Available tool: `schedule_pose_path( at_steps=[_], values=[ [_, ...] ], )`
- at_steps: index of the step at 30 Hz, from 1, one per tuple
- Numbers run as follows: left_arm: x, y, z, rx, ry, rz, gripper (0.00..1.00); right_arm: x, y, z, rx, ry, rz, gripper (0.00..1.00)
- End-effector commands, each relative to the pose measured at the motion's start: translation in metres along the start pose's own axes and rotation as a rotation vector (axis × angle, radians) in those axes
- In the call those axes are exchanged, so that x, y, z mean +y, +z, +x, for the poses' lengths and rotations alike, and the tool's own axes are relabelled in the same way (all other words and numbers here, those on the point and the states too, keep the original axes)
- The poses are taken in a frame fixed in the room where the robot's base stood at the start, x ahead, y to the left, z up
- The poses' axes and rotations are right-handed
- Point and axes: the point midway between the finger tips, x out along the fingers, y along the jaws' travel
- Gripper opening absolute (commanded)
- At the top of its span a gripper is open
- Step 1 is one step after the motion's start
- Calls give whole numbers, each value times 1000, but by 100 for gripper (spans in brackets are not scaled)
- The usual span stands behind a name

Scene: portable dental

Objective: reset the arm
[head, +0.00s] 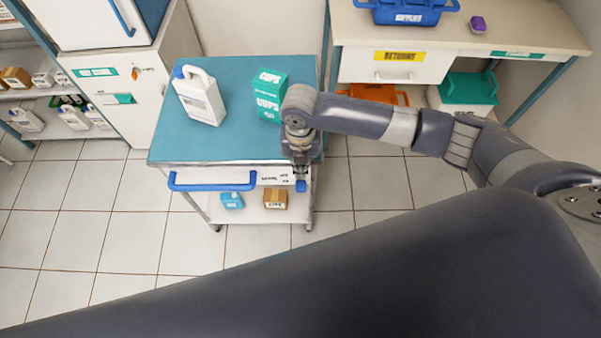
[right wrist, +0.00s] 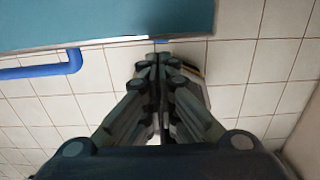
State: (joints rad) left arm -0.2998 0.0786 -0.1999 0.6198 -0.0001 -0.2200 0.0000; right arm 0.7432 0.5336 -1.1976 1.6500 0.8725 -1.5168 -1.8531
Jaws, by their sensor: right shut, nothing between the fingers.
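My right arm comes in from the right in the head view. My right gripper (head: 301,184) points down at the right front corner of a cart with a teal top (head: 225,140). In the right wrist view the fingers of the right gripper (right wrist: 158,60) are closed together with nothing between them. The cart's teal edge (right wrist: 100,20) and blue handle (right wrist: 45,68) show beside them. My left gripper is not in view.
A white jug (head: 199,98) and a teal cups box (head: 269,95) stand on the cart. A blue bottle (head: 232,201) and a brown box (head: 275,198) are on its lower shelf. A counter (head: 450,35) stands behind at right. The tiled floor at left is clear.

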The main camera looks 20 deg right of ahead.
Motion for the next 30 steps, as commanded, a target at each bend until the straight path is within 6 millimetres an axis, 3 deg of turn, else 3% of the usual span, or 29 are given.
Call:
schedule_pose_path(
  at_steps=[6,23,26,30],
  values=[
    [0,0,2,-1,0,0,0,0,0,-14,0,0,-1,0],
    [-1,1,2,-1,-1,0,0,0,0,-14,0,1,0,0],
    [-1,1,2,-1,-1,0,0,5,-7,-13,4,16,24,0],
    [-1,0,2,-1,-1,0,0,27,-36,-10,19,87,151,0]
  ],
)
